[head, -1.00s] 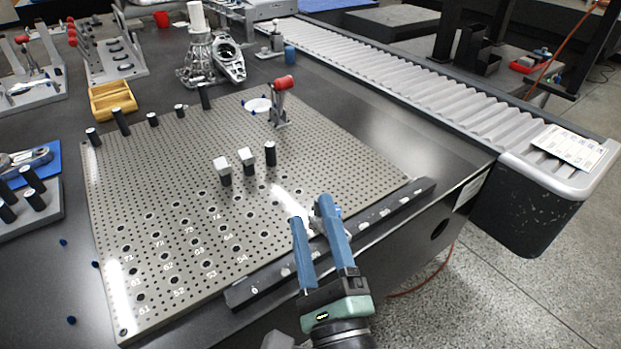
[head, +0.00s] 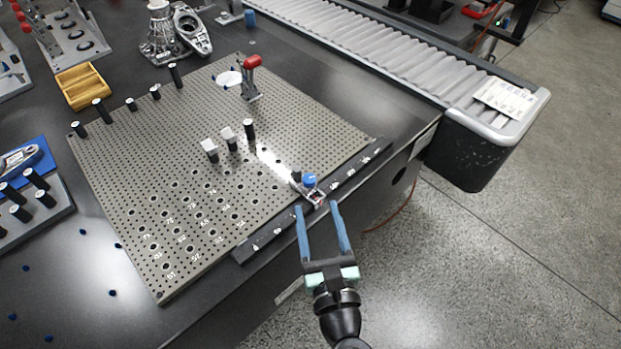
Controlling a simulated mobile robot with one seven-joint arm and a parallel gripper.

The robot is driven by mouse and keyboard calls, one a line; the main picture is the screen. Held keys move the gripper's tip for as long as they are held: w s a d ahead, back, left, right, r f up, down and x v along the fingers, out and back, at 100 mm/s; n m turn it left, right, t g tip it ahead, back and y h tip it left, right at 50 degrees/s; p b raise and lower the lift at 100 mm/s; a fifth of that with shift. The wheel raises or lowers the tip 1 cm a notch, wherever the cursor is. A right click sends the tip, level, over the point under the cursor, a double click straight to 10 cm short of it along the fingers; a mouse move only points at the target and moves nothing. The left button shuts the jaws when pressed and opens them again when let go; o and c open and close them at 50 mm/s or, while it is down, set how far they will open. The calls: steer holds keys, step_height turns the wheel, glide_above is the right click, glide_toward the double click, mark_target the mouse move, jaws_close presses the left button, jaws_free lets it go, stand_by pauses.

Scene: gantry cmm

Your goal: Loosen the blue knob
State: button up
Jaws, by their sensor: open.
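The blue knob (head: 309,180) sits on a small clamp-like fitting (head: 313,196) at the near right edge of the perforated plate, close to the black rail. My gripper (head: 316,206) is open, with two blue fingers spread apart. In the picture its fingertips lie just below the knob, at the near side of the fitting. Nothing is held between the fingers. I cannot tell the exact height of the fingertips against the knob. The knob shows clearly, while the lower part of the fitting is hard to make out.
The perforated plate (head: 190,170) carries several dark pins and a red-handled clamp (head: 251,78). A black numbered rail (head: 330,192) runs along its near edge. A roller conveyor (head: 370,55) lies beyond to the right. The floor right of the table is clear.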

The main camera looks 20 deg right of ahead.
mark_target(310, 184)
steer(key=x, duration=0.7)
steer(key=shift+p, duration=0.3)
jaws_close()
